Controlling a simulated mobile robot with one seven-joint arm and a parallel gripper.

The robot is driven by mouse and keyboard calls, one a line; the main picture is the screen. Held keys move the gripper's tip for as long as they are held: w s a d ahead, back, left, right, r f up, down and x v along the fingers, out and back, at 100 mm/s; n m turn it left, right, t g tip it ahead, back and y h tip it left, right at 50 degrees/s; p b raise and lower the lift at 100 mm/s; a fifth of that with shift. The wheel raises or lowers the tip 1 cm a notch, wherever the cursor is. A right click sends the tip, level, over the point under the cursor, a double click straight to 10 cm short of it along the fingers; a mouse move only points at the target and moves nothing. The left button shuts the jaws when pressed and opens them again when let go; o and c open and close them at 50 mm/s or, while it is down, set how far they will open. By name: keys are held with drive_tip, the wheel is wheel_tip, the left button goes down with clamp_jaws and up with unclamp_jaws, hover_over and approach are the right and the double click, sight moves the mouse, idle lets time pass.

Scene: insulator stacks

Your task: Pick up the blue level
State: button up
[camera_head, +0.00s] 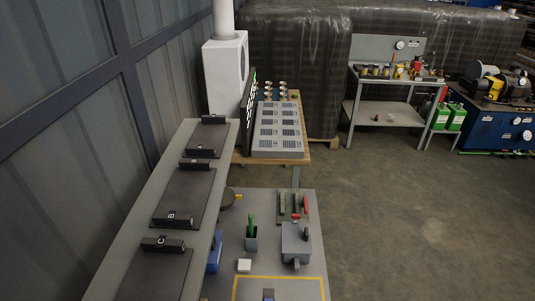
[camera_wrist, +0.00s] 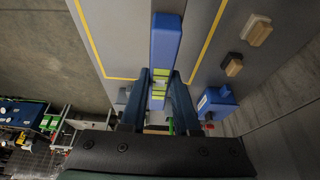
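The blue level (camera_wrist: 165,45) shows in the wrist view as a long blue bar with yellow-green parts along its middle. Its wide end points up in the picture, and its narrower end lies between the fingers. My gripper (camera_wrist: 161,74) has one finger on each side of the level. I see no clear gap at the fingertips, but I cannot tell whether they press on it. I cannot tell whether the level rests on the table or is raised. In the head view a small blue-grey piece, perhaps the level (camera_head: 268,295), shows at the bottom edge. My gripper is not in that view.
The grey table (camera_head: 300,262) has a yellow-outlined area. Beyond it stand a grey box (camera_head: 296,240), a cup with a green item (camera_head: 251,240) and a white block (camera_head: 244,266). A blue object (camera_head: 214,252) is at the left. A shelf with black items (camera_head: 205,175) runs along the left. Open floor is right.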

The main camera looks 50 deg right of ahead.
clamp_jaws()
